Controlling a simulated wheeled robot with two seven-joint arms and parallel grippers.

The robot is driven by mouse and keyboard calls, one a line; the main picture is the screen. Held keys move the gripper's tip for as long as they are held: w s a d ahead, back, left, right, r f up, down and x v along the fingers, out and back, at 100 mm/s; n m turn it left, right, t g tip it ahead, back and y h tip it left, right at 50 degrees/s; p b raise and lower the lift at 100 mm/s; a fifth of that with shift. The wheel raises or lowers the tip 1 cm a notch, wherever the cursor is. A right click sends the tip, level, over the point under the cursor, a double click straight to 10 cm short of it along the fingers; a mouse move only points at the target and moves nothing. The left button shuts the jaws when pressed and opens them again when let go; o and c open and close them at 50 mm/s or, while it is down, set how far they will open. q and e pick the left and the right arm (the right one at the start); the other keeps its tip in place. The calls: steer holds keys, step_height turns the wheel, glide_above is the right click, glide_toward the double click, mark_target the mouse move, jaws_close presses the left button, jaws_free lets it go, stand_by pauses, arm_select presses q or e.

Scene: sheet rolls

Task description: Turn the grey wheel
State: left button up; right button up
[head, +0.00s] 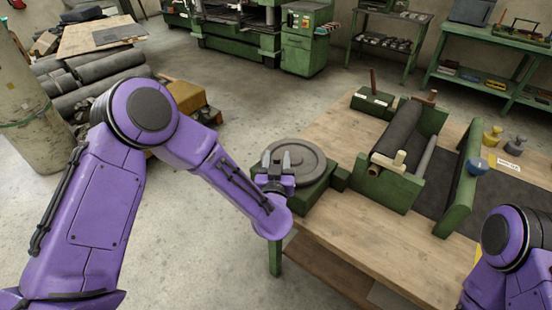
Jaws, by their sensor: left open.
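The grey wheel (308,162) lies flat on a green block at the left corner of the wooden table. My left gripper (275,160) is over the near left part of the wheel, with its two dark fingers pointing away from me. Its fingers are apart and nothing shows between them. The gripper hides part of the wheel's near side, and I cannot tell whether the fingers touch the wheel. My right arm shows only in the lower right corner, and its gripper is out of the picture.
A green roller machine (390,190) with a dark roll stands on the wooden table (330,228), right of the wheel. Bare floor lies left of the table.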

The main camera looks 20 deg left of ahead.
arm_select(q)
steer(key=shift+c, duration=0.3)
jaws_close()
steer(key=shift+a+h, duration=0.2)
steer(key=shift+h, duration=0.1)
